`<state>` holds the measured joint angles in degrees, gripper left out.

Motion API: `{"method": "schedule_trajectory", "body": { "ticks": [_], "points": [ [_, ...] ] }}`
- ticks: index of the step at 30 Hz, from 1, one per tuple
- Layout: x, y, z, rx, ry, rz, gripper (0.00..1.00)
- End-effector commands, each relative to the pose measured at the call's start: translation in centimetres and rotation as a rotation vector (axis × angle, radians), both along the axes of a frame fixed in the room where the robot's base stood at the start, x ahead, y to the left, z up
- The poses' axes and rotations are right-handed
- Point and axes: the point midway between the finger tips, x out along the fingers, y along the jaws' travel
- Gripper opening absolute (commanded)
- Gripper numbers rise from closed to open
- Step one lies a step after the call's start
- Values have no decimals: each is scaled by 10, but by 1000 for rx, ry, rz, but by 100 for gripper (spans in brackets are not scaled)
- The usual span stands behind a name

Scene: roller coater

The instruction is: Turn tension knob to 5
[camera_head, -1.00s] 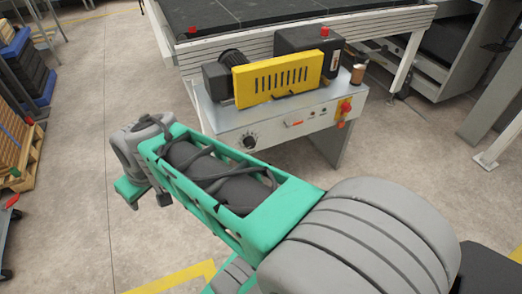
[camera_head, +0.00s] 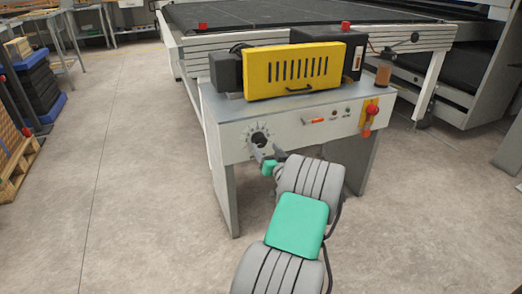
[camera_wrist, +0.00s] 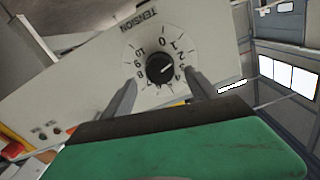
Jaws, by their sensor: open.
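The tension knob (camera_wrist: 160,68) is a round black knob on a numbered white dial. Its white pointer line points right, roughly between 2 and 3. The word TENSION stands beside the dial in the wrist view. In the head view the knob (camera_head: 258,140) is on the left of the machine's front panel. My gripper (camera_wrist: 160,78) is open, with one finger on each side of the lower part of the dial and the knob between them in the picture. I cannot tell whether the fingers touch it. In the head view my gripper (camera_head: 261,155) is just below the knob.
The grey control panel (camera_head: 300,128) also carries small buttons and a red switch on a yellow plate (camera_head: 369,118) at the right. A yellow guard (camera_head: 292,70) sits above it. The floor (camera_head: 140,200) left of the machine is clear.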

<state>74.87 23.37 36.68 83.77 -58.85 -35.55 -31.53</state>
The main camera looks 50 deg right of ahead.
Motion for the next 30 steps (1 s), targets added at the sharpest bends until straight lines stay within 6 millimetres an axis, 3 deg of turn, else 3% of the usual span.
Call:
{"method": "schedule_trajectory", "body": {
  "ticks": [7,17,30],
  "points": [
    [37,-21,-2,0,2,2,68],
    [43,-25,-1,2,2,1,67],
    [42,-25,-1,2,3,1,31]
  ]
}}
